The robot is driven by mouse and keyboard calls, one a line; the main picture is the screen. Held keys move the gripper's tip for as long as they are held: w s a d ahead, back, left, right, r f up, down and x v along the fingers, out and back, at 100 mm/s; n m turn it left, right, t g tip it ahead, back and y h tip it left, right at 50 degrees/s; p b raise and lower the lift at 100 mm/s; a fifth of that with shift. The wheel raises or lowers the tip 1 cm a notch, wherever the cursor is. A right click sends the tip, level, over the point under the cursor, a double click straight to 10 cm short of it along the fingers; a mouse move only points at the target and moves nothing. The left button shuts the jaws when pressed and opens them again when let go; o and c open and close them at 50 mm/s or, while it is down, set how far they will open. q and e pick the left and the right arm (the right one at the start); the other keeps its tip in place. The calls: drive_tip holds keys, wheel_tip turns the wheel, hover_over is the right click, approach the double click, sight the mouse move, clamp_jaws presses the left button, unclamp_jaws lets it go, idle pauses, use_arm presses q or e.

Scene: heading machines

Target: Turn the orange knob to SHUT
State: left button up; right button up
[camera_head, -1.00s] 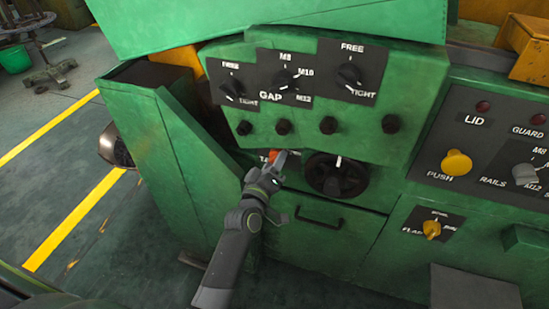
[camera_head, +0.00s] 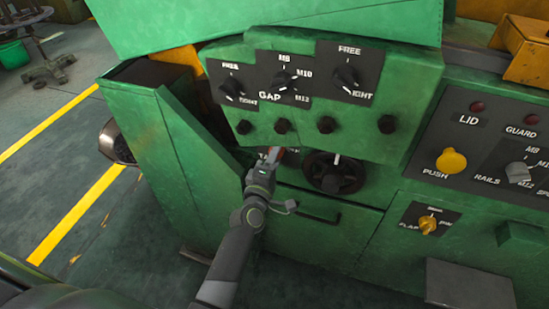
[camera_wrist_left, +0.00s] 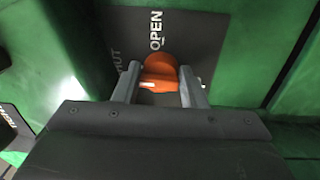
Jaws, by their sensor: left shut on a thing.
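The orange knob (camera_wrist_left: 158,66) sits on a dark plate (camera_wrist_left: 205,32) in the left wrist view. The plate's OPEN label stands just above the knob, and a partly hidden label ending in "UT" lies to the upper left. My left gripper (camera_wrist_left: 160,88) is shut on the knob, one finger on each side. The knob's exact pointing is hard to tell between the fingers. In the head view my left gripper (camera_head: 272,158) reaches below the GAP panel and mostly hides the knob and its plate. My right gripper is not in view.
A dark round handwheel (camera_head: 333,174) is close to the right of my gripper. The overhanging GAP panel (camera_head: 300,95) with several dark knobs is just above. A drawer with a dark handle (camera_head: 318,217) lies below. A yellow PUSH button (camera_head: 450,161) is at the right.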

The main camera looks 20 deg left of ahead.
use_arm(q)
drive_tip(key=shift+f, duration=0.1)
idle(0.3)
drive_tip(key=o, duration=1)
drive_tip(key=shift+c, duration=0.2)
